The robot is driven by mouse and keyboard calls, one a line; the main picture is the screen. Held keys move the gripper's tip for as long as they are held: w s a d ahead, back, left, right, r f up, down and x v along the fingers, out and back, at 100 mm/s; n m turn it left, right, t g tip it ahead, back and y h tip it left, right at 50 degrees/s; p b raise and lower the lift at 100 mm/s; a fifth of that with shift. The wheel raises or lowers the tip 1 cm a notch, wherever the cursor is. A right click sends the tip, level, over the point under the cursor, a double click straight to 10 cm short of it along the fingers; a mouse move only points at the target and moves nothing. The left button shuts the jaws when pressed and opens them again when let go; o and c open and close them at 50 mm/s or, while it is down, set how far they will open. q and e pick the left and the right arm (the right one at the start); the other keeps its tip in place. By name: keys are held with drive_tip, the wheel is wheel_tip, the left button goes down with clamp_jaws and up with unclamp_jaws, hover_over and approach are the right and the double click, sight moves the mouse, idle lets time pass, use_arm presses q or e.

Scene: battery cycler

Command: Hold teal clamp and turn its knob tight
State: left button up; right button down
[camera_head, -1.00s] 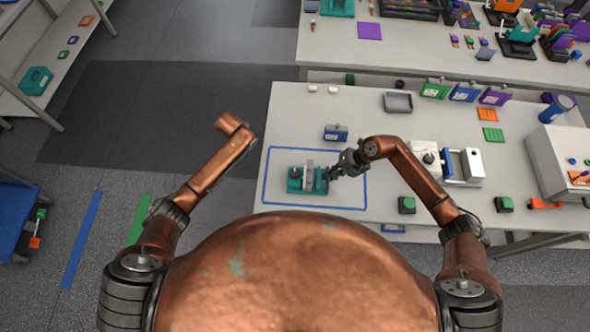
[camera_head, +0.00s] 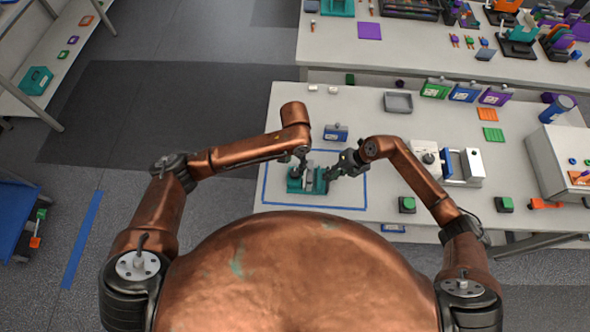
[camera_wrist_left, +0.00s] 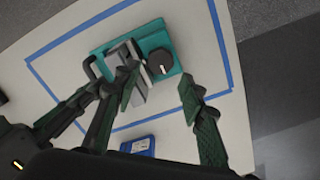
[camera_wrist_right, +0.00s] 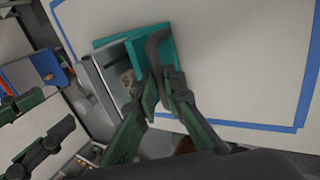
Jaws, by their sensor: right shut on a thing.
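The teal clamp (camera_head: 295,186) stands inside the blue tape outline on the near table. It also shows in the left wrist view (camera_wrist_left: 166,83), with a grey block (camera_wrist_left: 122,57) on it and a black round knob (camera_wrist_left: 160,62) at one end. My left gripper (camera_wrist_left: 160,92) points down over the knob end, fingers spread, with the knob just beyond the fingertips; contact is not visible. My right gripper (camera_wrist_right: 163,92) is shut on the black handle (camera_wrist_right: 155,48) at the clamp's other end. In the head view, my left arm partly hides the clamp.
Blue tape (camera_head: 365,195) marks a rectangle around the clamp. A small blue box (camera_head: 336,132) sits just behind it. A grey tray (camera_head: 398,102), a white device with a blue part (camera_head: 462,165) and a green button box (camera_head: 407,205) stand to the right.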

sight(295, 172)
use_arm(q)
wheel_tip(295, 172, down, 6)
drive_tip(key=shift+f, duration=0.2)
drive_tip(key=shift+c, duration=0.6)
drive_tip(key=c, duration=0.8)
drive_tip(key=shift+o, duration=0.2)
